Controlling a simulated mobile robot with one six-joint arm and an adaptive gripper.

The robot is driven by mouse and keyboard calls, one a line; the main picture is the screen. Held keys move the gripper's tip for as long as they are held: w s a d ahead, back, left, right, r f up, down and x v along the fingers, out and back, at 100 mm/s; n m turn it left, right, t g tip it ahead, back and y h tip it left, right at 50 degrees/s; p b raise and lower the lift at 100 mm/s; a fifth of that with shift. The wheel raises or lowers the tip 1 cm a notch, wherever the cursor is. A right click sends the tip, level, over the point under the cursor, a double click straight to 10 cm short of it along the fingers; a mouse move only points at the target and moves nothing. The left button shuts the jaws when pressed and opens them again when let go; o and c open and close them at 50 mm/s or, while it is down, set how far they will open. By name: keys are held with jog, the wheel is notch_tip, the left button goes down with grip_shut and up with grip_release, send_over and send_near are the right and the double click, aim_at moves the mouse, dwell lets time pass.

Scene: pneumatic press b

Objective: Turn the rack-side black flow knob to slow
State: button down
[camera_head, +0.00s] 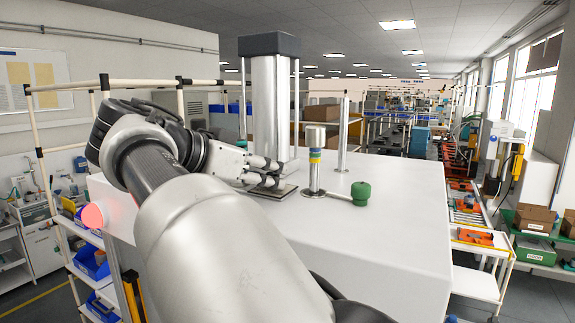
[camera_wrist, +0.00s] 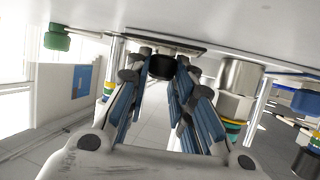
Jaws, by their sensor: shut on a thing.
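The black flow knob (camera_wrist: 162,67) shows in the wrist view between the fingertips of my gripper (camera_wrist: 160,72), below a dark plate. The fingers close on it from both sides. In the head view my gripper (camera_head: 272,174) reaches in from the left over the white press top, at the foot of the thick column. The knob cannot be made out there, as the fingers and the column base cover that spot. Its slow or fast marking is not readable in either view.
A green knob (camera_head: 360,193) sits to the right on the white press housing (camera_head: 390,240). A short metal post (camera_head: 316,160) with coloured bands stands close right of my fingertips. The thick column (camera_head: 269,110) rises just behind them. A red lamp (camera_head: 93,215) is at left.

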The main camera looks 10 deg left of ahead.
jog(key=shift+f, duration=0.15)
jog(key=c, duration=1.7)
grip_release()
jog(key=shift+o, duration=0.2)
jog(key=shift+s+a, duration=0.1)
jog(key=v, duration=1.2)
